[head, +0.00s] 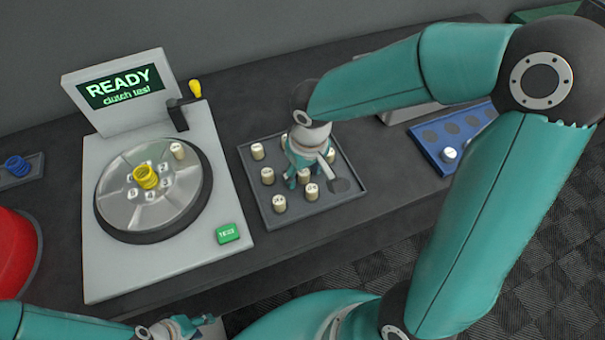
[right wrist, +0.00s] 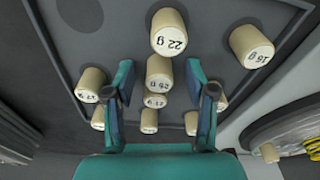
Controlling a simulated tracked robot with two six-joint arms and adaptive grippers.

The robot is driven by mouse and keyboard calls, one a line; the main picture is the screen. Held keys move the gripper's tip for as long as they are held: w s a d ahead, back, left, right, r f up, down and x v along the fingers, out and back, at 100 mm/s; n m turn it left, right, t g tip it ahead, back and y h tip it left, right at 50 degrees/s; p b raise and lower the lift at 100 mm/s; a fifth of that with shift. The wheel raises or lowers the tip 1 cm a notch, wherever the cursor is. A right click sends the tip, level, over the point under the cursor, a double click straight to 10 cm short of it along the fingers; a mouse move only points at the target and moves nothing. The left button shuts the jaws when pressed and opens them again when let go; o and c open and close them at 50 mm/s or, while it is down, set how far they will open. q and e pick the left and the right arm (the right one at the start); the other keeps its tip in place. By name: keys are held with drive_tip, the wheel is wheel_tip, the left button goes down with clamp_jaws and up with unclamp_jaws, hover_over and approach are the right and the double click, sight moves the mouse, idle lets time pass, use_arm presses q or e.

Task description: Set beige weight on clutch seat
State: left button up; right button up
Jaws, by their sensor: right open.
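Several beige weights stand in the dark tray (head: 268,215) in the head view. My right gripper (head: 303,178) is over the tray, pointing down among them. In the right wrist view my right gripper (right wrist: 159,92) is open, with a 25 g weight (right wrist: 159,72) showing between its fingers. A 22 g weight (right wrist: 169,32) and a 15 g weight (right wrist: 251,46) are beyond them. A round metal clutch plate (head: 120,200) sits on the grey machine, with one beige weight (head: 178,151) near its upper right rim. My left gripper (head: 172,329) is at the bottom edge; its jaw state is unclear.
The machine's screen (head: 120,87) reads READY, clutch test. A yellow-handled lever (head: 195,89) and a green button (head: 228,233) are on the machine. A yellow spring (head: 146,177) stands at the plate's centre. A blue tray (head: 430,148) lies right, behind my right arm.

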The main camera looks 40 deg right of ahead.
drive_tip(key=c, duration=1.1)
drive_tip(key=shift+o, duration=0.2)
drive_tip(key=shift+r, duration=0.1)
